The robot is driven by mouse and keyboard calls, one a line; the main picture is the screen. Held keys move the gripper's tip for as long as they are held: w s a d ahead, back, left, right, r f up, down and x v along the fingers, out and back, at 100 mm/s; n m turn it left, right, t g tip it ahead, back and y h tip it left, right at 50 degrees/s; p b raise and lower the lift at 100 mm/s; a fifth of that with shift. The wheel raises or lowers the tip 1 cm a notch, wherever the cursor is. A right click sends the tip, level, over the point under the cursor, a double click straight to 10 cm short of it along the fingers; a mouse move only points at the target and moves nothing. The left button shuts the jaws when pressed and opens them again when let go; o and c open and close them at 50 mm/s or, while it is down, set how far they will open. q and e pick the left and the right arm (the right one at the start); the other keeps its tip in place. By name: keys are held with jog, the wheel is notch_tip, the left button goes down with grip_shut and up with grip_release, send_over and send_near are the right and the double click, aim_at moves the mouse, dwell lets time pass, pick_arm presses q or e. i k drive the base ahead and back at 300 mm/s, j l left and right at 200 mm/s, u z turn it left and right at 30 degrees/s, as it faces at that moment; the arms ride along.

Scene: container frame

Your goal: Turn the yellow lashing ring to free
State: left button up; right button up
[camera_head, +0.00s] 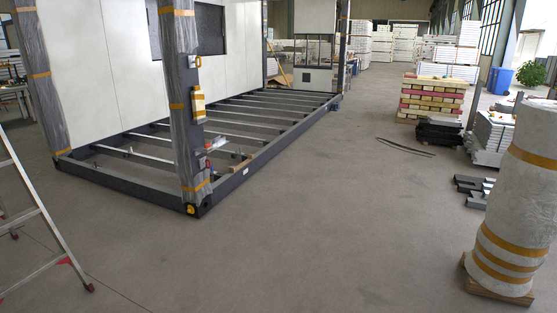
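A small yellow round part (190,210), likely the yellow lashing ring, sits at the foot of the near corner post (186,120) of the dark container frame (130,188). It is too small to tell which way it is turned. Higher on the same post are a yellow and white piece (199,104) and a small yellow-orange mark (198,62). Neither of my grippers is in view.
An aluminium ladder (38,215) stands at the left. A wrapped white roll (515,210) with orange straps stands on wood at the right. Dark blocks (474,187) and stacked timber (432,97) lie beyond it. The concrete floor before the frame is clear.

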aim_at(195, 62)
jog(key=i+l+z, duration=0.25)
jog(key=i, duration=0.75)
jog(key=i+j+z, duration=0.1)
jog(key=i+z, duration=0.15)
jog(key=i, duration=0.7)
jog(key=i+j+u, duration=0.35)
jog(key=i, duration=0.4)
jog(key=i+u, duration=0.4)
jog(key=i, duration=0.3)
jog(key=i+l+u, duration=0.35)
jog(key=i, duration=0.4)
jog(key=j, duration=0.1)
